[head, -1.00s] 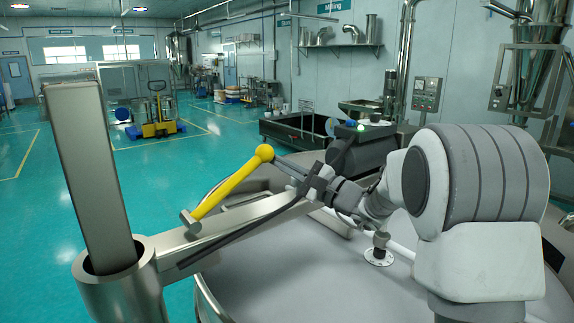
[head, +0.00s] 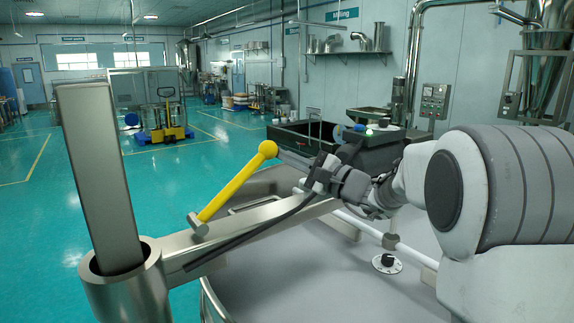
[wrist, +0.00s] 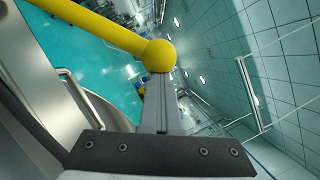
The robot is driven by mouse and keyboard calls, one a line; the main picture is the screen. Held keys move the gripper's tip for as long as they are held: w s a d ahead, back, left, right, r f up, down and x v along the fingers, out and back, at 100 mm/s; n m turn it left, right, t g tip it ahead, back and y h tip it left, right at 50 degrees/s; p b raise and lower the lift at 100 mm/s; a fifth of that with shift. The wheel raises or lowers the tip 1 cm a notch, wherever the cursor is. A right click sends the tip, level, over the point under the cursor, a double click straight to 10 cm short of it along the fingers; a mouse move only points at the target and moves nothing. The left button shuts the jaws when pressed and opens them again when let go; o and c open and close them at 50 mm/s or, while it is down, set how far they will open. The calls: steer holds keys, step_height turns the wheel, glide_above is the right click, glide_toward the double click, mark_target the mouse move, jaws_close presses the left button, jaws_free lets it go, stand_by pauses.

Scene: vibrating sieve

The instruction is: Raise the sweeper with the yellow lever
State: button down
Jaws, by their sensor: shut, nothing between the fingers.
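The yellow lever (head: 236,183), a rod with a ball at its end (head: 267,149), slants up and right from a steel beam (head: 235,232). The beam runs from a round collar and upright post (head: 100,180) over the grey sieve. I cannot tell which part is the sweeper. My gripper (head: 281,153) is shut and empty, its fingertips at the right side of the ball. In the wrist view the yellow ball (wrist: 159,55) sits at the tip of the shut fingers (wrist: 160,105). It appears to touch them or lie just beyond; I cannot tell which.
A black bar (head: 250,228) runs along the beam. The round grey sieve top (head: 320,280), with a pale rail and a black knob (head: 387,261), lies below my arm. A dark bin (head: 305,140) stands behind. Green floor (head: 45,220) is open to the left.

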steer(key=s+a+r+n+g+h+b, duration=0.1)
steer(key=s+a+r+n+b, duration=0.2)
steer(key=a, duration=0.6)
steer(key=s+a+r+n+g+h+b, duration=0.1)
steer(key=s+a+r+n+h+b, duration=0.1)
steer(key=s+a+r+n, duration=0.6)
steer(key=shift+s+a+r+g+b, duration=0.3)
steer(key=shift+s+a+r+b, duration=0.15)
steer(key=shift+s+a, duration=0.2)
steer(key=shift+s, duration=0.1)
